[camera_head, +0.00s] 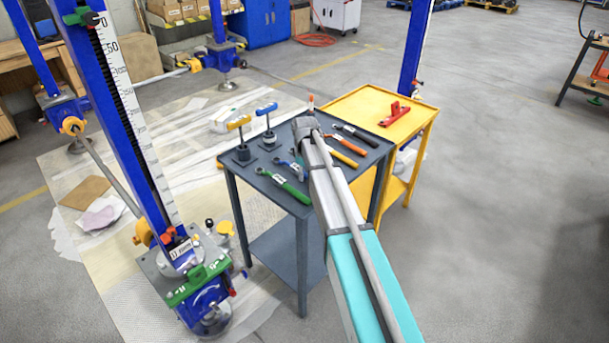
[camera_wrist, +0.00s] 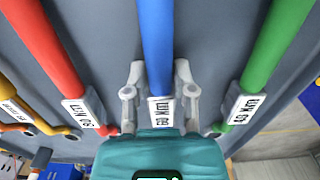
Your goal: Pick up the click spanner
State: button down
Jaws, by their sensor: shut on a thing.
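A row of click spanners with coloured handles and white labels lies on the dark grey table. In the wrist view my gripper (camera_wrist: 160,95) has its two fingers closed on either side of the blue spanner (camera_wrist: 156,40), near its label. The green spanner (camera_wrist: 262,65) is to its right and the red spanner (camera_wrist: 48,50) to its left, both apart from the fingers. In the head view part of the blue spanner (camera_head: 289,165) shows beside the green spanner (camera_head: 283,187). My arm hides the grip there. I cannot tell whether the blue spanner is clear of the tabletop.
Yellow (camera_head: 340,156), orange (camera_head: 345,144) and black (camera_head: 357,134) handled tools lie right of my arm. Two T-handled tools (camera_head: 267,123) stand at the table's back left. A yellow table (camera_head: 350,103) with a red tool (camera_head: 395,115) adjoins. A blue screw jack (camera_head: 125,110) stands left.

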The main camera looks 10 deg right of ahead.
aim_at(305, 172)
jog(key=shift+r, duration=0.2)
notch_tip(305, 172, up, 3)
jog(key=p, duration=0.3)
jog(key=s+a+r+p, duration=0.2)
jog(key=s+r+p, duration=0.2)
jog(key=s+p, duration=0.1)
jog(key=s+a+r+p, duration=0.2)
jog(key=s+r+p, duration=0.3)
jog(key=s, duration=0.3)
jog(key=shift+s+a+r, duration=0.15)
jog(key=shift+a+r, duration=0.1)
jog(key=shift+r, duration=0.05)
jog(key=shift+d, duration=0.1)
dwell(0.7)
